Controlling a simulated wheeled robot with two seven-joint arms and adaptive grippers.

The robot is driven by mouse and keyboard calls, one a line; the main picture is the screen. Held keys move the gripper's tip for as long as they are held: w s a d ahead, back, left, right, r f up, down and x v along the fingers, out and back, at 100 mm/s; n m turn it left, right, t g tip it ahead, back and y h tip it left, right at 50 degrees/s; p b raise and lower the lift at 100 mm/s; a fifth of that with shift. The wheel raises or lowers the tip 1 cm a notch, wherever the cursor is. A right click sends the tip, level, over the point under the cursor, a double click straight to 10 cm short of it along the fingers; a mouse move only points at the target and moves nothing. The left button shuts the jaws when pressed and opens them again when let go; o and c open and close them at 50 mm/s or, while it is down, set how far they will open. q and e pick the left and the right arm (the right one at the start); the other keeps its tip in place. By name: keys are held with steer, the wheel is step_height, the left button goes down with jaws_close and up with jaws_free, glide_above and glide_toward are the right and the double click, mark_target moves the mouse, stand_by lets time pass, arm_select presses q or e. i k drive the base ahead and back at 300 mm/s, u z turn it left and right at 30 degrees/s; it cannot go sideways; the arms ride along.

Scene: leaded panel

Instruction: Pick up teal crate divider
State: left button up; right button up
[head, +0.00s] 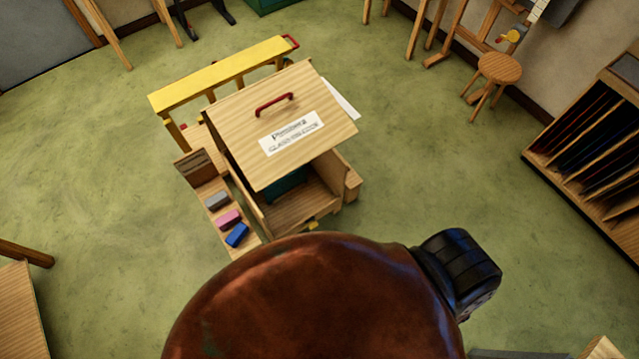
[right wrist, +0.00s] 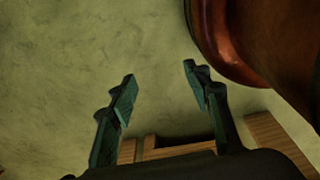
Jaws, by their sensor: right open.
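A teal panel (head: 287,187), which looks like the crate divider, shows as a small dark patch inside an open wooden crate (head: 318,207). A sloping wooden lid (head: 262,102) with a red handle and a white label hides most of it. My right gripper (right wrist: 160,78) shows only in the right wrist view. Its two fingers are apart with nothing between them, above the green floor. The divider cannot be made out in that view. My left gripper is in neither view.
A yellow-topped wooden bench (head: 222,75) stands behind the crate. A wooden ledge with grey, pink (head: 229,219) and blue (head: 237,235) blocks runs along its left side. A rack (head: 590,140) and a stool (head: 499,68) stand at right. Green floor is clear on both sides.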

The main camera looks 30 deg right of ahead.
mark_target(284, 185)
steer(key=z, duration=2.15)
steer(key=k, duration=0.6)
steer(key=u, duration=1.35)
